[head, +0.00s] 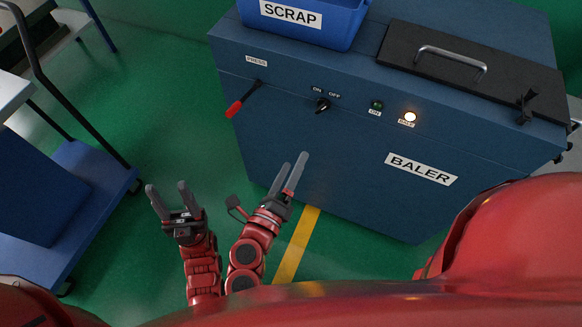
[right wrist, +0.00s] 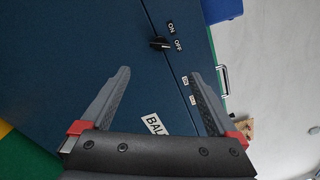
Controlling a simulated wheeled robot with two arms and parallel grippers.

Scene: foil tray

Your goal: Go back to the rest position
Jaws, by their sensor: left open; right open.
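My left gripper (head: 168,203) is open and empty over the green floor, left of the baler. My right gripper (head: 293,172) is open and empty in front of the baler's blue front face. In the right wrist view its two grey fingers (right wrist: 160,95) stand apart with nothing between them. The blue baler (head: 330,145) has a black lid (head: 505,80) with a grey handle, which lies closed on top. Its red-tipped press lever (head: 244,98) slants down to the left. The ON/OFF switch (head: 322,105) also shows in the right wrist view (right wrist: 159,43). A lamp (head: 410,117) on the panel glows.
A blue SCRAP bin (head: 302,22) stands on top of the baler. A cart with a blue deck (head: 103,190) stands at the left. Green floor (head: 185,120) is clear between cart and baler, and a yellow line (head: 297,245) runs across the floor.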

